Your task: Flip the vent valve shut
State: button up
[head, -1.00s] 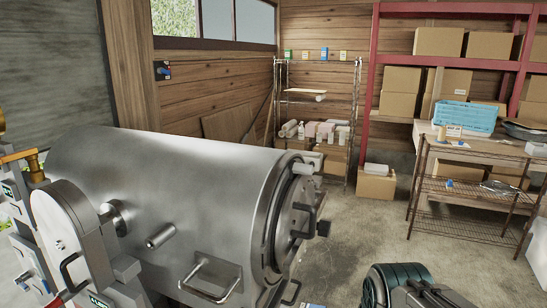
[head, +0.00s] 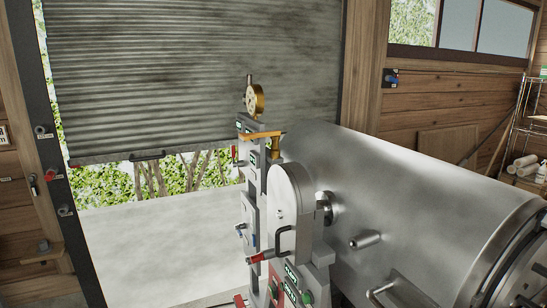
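A large grey metal cylinder (head: 420,190) lies on its side at the right. At its left end stands a column of grey control units (head: 250,185) with small green labels too small to read. On top are a brass round gauge (head: 254,100) and an orange-yellow lever (head: 262,136) lying roughly level. I cannot tell which of these is the vent valve. My gripper is not in view.
A partly raised roller shutter (head: 200,80) is behind, with pale open floor (head: 160,240) below it. A blue-handled fitting (head: 391,79) is on the wooden wall. A wire shelf (head: 530,120) stands far right.

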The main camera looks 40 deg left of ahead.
aim_at(232, 147)
jog(key=u, duration=0.25)
jog(key=k, duration=0.6)
jog(key=u, duration=0.6)
jog(key=k, duration=0.75)
jog(key=u, duration=0.8)
jog(key=i, duration=0.9)
jog(key=u, duration=1)
jog(key=i, duration=3.2)
jog(key=z, duration=1.05)
jog(key=i, duration=0.8)
jog(key=z, duration=1.45)
jog(key=i, duration=0.45)
jog(key=z, duration=0.3)
